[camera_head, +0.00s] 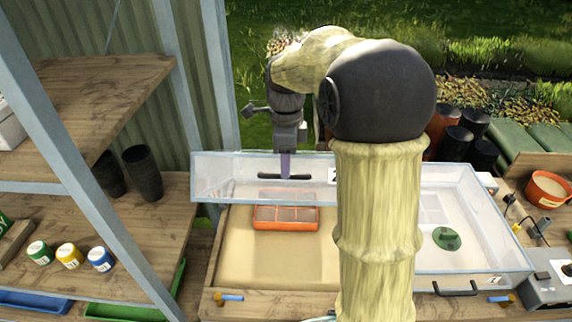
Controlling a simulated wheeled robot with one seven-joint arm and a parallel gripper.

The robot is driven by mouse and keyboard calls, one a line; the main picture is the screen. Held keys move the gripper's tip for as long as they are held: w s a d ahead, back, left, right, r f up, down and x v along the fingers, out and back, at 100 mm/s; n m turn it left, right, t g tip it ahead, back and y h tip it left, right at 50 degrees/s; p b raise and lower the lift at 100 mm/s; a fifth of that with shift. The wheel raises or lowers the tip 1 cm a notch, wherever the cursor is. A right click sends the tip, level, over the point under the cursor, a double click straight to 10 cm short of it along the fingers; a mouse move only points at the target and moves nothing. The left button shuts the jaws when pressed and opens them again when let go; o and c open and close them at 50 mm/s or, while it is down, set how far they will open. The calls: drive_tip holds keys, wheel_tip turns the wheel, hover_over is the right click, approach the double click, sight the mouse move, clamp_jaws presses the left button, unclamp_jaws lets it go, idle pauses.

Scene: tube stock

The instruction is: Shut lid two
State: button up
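The left bin's clear lid (225,177) stands raised at the back of its sand-coloured bin (230,262), with a dark handle (303,177) along it. A white label (332,176) on this lid is partly behind my arm, so I cannot read its number. My gripper (286,172) points down at the handle, overlapping it in view. I cannot tell whether it touches or grips the handle. The right bin's clear lid (475,205) lies down over its bin, with its handle (455,291) at the front.
An orange divided tray (285,226) is in the left bin; a green disc (446,238) is under the right lid. Blue-handled tools (228,297) lie along the front edge. Shelves with paint pots (69,256) stand left. My arm hides the middle.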

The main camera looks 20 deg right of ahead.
drive_tip(key=shift+s+d+f, duration=0.15)
drive_tip(key=shift+d+f, duration=0.05)
drive_tip(key=shift+f, duration=0.6)
drive_tip(key=shift+s+a+f, duration=0.1)
drive_tip(key=shift+a+f, duration=0.05)
drive_tip(key=shift+a, duration=0.1)
drive_tip(key=shift+d, duration=0.1)
clamp_jaws()
drive_tip(key=shift+s+f, duration=0.1)
